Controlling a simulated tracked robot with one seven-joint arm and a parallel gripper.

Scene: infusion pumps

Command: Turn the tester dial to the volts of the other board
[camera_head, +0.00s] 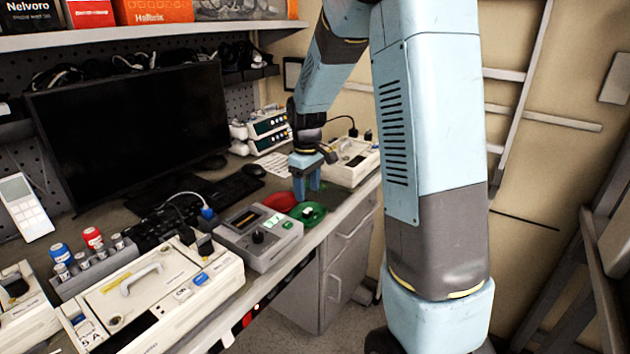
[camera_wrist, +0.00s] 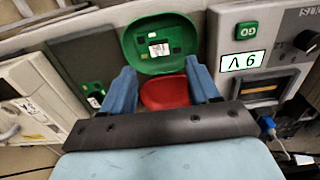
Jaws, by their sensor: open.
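The grey tester (camera_head: 260,236) stands near the bench's front edge, with a black dial (camera_head: 258,237) and a lit display. In the wrist view its display (camera_wrist: 242,61) appears upside down and seems to read 6 V. A green dish (camera_head: 316,219) holds a small board (camera_wrist: 159,49) with a white label, too small to read. A red dish (camera_head: 280,202) lies beside it. My gripper (camera_head: 306,192) is open and empty above the dishes, behind and right of the tester.
A dark mat (camera_wrist: 75,65) bears another green piece (camera_wrist: 95,92), partly hidden by my finger. White pump housings stand at the front left (camera_head: 160,300) and far right (camera_head: 358,165). A blue-plugged cable (camera_head: 207,212) lies behind the tester. A monitor (camera_head: 130,125) stands at the back.

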